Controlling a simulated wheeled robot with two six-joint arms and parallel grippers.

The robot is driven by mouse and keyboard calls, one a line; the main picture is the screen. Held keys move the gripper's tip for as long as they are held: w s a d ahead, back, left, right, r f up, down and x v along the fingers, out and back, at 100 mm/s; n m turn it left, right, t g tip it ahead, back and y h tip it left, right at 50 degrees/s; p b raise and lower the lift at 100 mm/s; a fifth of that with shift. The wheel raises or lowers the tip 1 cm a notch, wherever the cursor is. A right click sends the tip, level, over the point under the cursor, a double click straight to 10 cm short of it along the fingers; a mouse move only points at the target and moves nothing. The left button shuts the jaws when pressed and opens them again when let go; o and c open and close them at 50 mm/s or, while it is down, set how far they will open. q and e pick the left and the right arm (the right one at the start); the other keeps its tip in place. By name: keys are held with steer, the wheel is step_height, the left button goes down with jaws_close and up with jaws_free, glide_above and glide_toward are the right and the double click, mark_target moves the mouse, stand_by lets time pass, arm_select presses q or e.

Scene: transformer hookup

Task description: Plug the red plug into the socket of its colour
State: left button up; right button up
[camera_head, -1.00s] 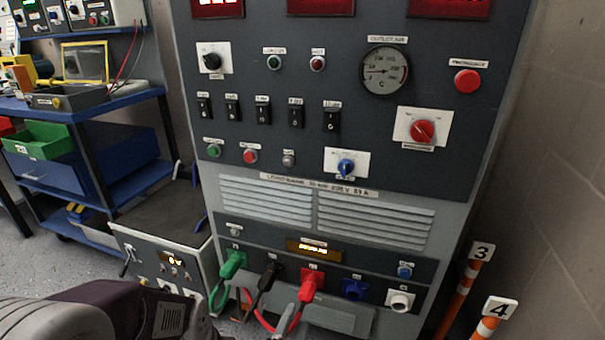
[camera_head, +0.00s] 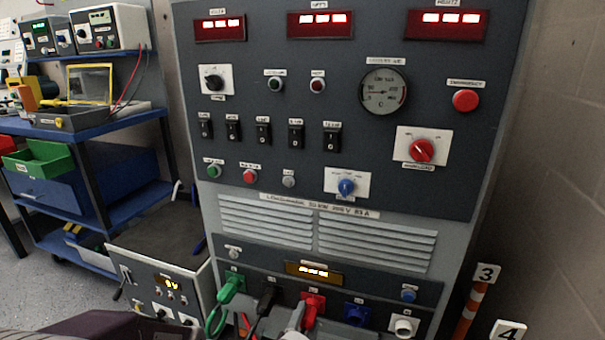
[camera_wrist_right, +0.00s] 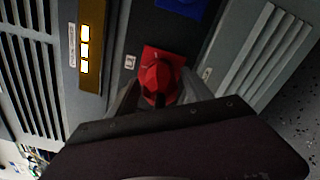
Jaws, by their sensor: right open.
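The red plug (camera_head: 310,311) sits at the red socket plate (camera_head: 319,297) in the lower row of the big grey cabinet, and it looks seated there. In the right wrist view the plug (camera_wrist_right: 158,82) points into the red plate (camera_wrist_right: 172,56). My right gripper (camera_wrist_right: 160,94) is open, with one finger on each side of the plug. In the head view only a pale part of the right gripper (camera_head: 296,320) shows at the bottom edge, close to the plug. My left gripper does not show clearly in either view.
A green plug (camera_head: 230,288) and a black plug (camera_head: 266,298) sit left of the red one. A blue socket (camera_head: 356,313) and a white socket (camera_head: 404,327) are to its right. A low grey unit (camera_head: 160,275) stands at left, and numbered posts (camera_head: 470,305) at right.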

jaws_close()
steer(key=m+b, duration=0.1)
steer(key=m, duration=0.3)
steer(key=shift+f, duration=0.15)
steer(key=m+b, duration=0.1)
steer(key=m, duration=0.1)
steer(key=shift+m, duration=0.6)
